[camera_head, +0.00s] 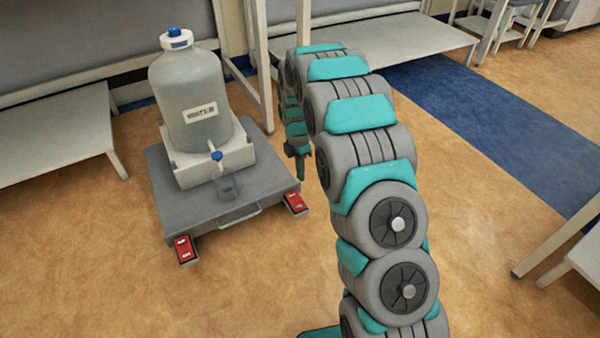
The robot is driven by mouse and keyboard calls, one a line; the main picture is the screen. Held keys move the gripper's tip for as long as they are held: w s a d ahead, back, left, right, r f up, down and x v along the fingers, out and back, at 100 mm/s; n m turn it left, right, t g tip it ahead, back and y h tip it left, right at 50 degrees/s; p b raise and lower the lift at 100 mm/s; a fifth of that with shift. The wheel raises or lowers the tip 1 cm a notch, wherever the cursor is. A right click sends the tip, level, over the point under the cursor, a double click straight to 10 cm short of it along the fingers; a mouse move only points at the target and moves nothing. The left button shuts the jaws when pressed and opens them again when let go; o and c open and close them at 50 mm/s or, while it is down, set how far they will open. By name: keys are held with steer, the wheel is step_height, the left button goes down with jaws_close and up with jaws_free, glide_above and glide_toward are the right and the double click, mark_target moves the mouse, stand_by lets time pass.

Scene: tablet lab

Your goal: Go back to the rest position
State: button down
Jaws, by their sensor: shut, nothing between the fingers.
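My arm arches away from the camera, and my gripper (301,172) hangs at its far end, pointing down. It is small in the picture, and its fingers look closed with nothing in them. It is just right of a grey wheeled cart (256,205) and apart from the water bottle. A large water bottle (188,90) with a blue cap and a label stands upright on a white base on the cart. A small clear beaker (229,185) stands below the bottle's blue-topped tap (216,156).
Two red pedals (185,249) (295,203) sit at the cart's front corners. White benches stand at left (50,140) and behind the arm (390,38). A table leg (555,240) is at the right. The tan floor (480,200) between is clear, with a blue strip (490,120).

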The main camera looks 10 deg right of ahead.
steer(key=shift+r, duration=0.1)
steer(key=s+d+r+m+p, duration=0.2)
steer(key=s+r+m+p, duration=0.3)
steer(key=s+r+m, duration=1.05)
steer(key=s+r+m+p, duration=0.1)
steer(key=s+r, duration=0.3)
steer(key=s, duration=0.5)
steer(key=s+r+m+p, duration=0.1)
steer(key=s+r+m, duration=0.2)
steer(key=s, duration=0.6)
steer(key=s+r+m+p, duration=0.1)
steer(key=s+r, duration=0.4)
steer(key=s, duration=0.5)
steer(key=shift+r+m+g, duration=0.3)
steer(key=shift+r+m, duration=0.05)
steer(key=shift+m, duration=0.2)
